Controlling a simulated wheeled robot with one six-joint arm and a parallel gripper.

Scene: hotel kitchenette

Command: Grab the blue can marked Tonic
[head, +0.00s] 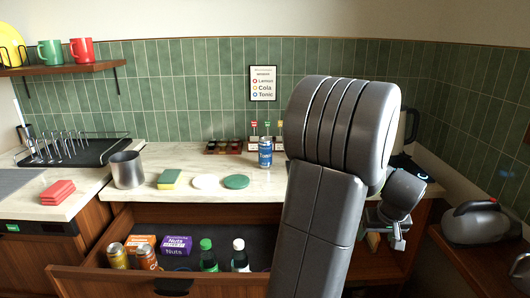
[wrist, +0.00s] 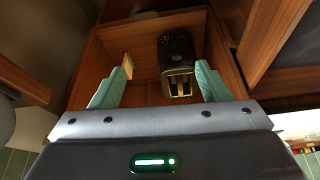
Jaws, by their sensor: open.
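The blue can (head: 265,151) stands upright on the pale counter, left of my arm in the head view. Its front shows a light label; the lettering is too small to read for certain. My gripper (wrist: 157,74) is open, with its two teal fingers apart and nothing between them. In the head view it is low on the right, below the counter top and well away from the can, partly hidden by my arm. The can is not in the wrist view.
An open drawer (head: 160,284) holds cans, bottles and boxes below the counter. A dark toaster (wrist: 176,65) sits in a wooden compartment ahead of my gripper.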

